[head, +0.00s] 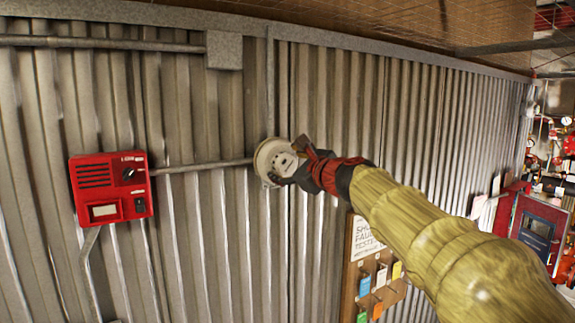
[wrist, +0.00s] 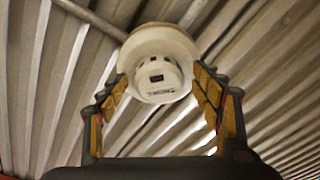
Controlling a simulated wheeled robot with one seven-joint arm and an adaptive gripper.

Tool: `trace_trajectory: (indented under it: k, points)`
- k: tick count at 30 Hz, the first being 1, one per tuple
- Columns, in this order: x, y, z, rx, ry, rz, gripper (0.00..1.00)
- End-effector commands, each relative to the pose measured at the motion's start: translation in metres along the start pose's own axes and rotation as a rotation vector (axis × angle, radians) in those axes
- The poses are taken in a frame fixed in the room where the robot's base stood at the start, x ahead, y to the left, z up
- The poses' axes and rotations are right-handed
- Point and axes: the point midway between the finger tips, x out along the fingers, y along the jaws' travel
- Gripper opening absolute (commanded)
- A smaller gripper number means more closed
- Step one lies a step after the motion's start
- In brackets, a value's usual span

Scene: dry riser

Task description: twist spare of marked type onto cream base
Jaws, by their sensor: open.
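The cream base (head: 267,152) is a round disc fixed to the corrugated metal wall at the end of a conduit. In the wrist view the cream base (wrist: 160,40) shows above a white detector head (wrist: 160,82) with a small dark window and printed lettering. The detector head is up against the base; I cannot tell whether it is locked on. My gripper (head: 296,163) is at the base in the head view. In the wrist view its fingers (wrist: 160,78) are open, one on each side of the detector head. Contact with its sides is unclear.
A red call box (head: 111,187) is on the wall at left. A wooden board (head: 372,275) with coloured tags and a partly hidden written sign hangs below my arm. A grey junction box (head: 224,50) is above. Red equipment (head: 535,235) stands far right.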

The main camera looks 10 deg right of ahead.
Motion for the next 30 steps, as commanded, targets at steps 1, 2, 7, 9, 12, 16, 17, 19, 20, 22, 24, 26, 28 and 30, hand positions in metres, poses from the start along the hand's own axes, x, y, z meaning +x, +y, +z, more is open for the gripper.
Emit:
trace_trajectory:
  k: [1,2,7,9,12,16,17,19,20,22,24,26,28,30]
  points:
    - [0.0,0.0,0.0,0.0,0.0,0.0,0.68]
    - [0.0,0.0,0.0,0.0,0.0,0.0,0.68]
    - [0.0,0.001,-0.001,0.0,0.001,0.001,0.68]
    - [-0.001,0.001,-0.001,0.0,0.001,0.001,0.68]
    - [-0.006,0.0,-0.001,0.0,0.001,0.0,0.68]
    - [-0.024,-0.001,0.0,0.0,0.001,-0.001,0.68]
    - [-0.029,0.0,0.0,-0.001,0.001,-0.001,0.68]
    - [-0.044,-0.001,0.0,-0.001,0.001,-0.002,0.68]
    - [-0.051,-0.001,0.0,-0.001,0.001,-0.002,0.68]
    - [-0.065,0.0,0.0,-0.001,0.001,-0.002,0.68]
    - [-0.079,-0.001,0.0,-0.001,0.001,-0.002,0.68]
    - [-0.089,-0.001,0.0,-0.001,0.001,-0.002,0.68]
    - [-0.1,-0.001,-0.001,0.0,0.001,-0.002,0.68]
    - [-0.108,-0.001,0.0,0.0,0.001,-0.002,0.68]
